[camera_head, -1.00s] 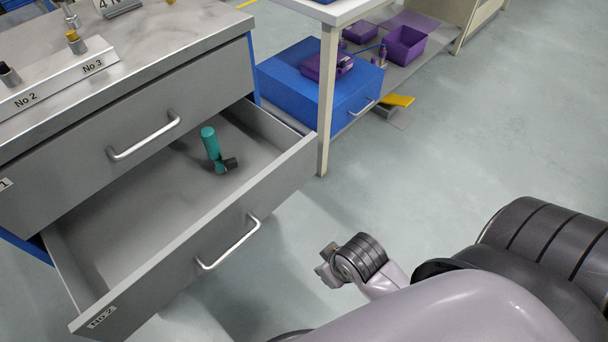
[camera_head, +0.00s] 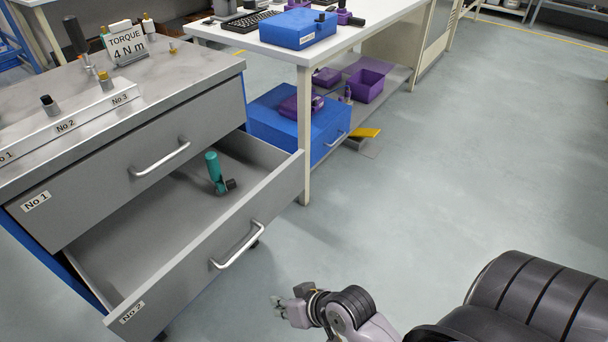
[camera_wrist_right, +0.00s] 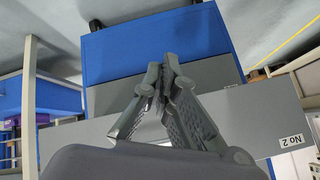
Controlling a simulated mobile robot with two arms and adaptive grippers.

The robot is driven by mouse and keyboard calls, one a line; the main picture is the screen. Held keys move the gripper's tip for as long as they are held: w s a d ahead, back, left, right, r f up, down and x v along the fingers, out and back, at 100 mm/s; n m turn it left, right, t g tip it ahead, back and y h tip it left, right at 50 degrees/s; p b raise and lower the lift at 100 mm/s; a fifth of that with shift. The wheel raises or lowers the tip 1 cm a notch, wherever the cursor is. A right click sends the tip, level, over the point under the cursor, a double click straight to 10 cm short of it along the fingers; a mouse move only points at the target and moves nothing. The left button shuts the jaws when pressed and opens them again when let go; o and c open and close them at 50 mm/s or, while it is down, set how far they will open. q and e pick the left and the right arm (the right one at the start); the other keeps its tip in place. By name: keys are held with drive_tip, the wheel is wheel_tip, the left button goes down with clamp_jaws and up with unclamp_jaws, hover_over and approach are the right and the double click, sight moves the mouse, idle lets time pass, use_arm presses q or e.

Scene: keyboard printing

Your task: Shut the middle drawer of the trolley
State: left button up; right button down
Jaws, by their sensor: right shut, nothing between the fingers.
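The grey trolley's middle drawer (camera_head: 205,265), labelled No 2, is pulled well out, with its bar handle (camera_head: 238,247) on the front. A teal and black tool (camera_head: 214,170) lies inside it. The drawer labelled No 1 (camera_head: 130,165) above it is shut. My right gripper (camera_head: 278,305) is in front of the open drawer, to the right of its front panel and apart from it in the head view. In the right wrist view the fingers (camera_wrist_right: 163,82) are together and empty, pointing toward the drawer front (camera_wrist_right: 262,118). The left gripper is out of view.
A white-topped workbench (camera_head: 290,50) stands right behind the trolley. Its leg (camera_head: 305,140) is close to the drawer's far corner. A blue box (camera_head: 290,122) and purple bins (camera_head: 368,85) sit on its lower shelf. Open floor lies to the right.

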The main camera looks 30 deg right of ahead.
drive_tip(key=w+d+r+m+t+p, duration=0.2)
drive_tip(key=w+d+r+m+t, duration=0.1)
drive_tip(key=w+r+m+t, duration=0.5)
drive_tip(key=w+d+r+m+h+p, duration=0.1)
drive_tip(key=d+r+m+h, duration=0.2)
drive_tip(key=d+m+h, duration=0.35)
drive_tip(key=d+r+m+h+p, duration=0.1)
drive_tip(key=d+r+m+h, duration=0.1)
drive_tip(key=d+m+h, duration=0.45)
drive_tip(key=m+y, duration=0.1)
drive_tip(key=y, duration=0.1)
approach(301, 158)
drive_tip(key=d, duration=0.3)
drive_tip(key=w, duration=0.2)
drive_tip(key=w+a, duration=0.1)
drive_tip(key=shift+w+f+t, duration=0.15)
drive_tip(key=shift+w+t, duration=0.25)
drive_tip(key=shift+w, duration=0.1)
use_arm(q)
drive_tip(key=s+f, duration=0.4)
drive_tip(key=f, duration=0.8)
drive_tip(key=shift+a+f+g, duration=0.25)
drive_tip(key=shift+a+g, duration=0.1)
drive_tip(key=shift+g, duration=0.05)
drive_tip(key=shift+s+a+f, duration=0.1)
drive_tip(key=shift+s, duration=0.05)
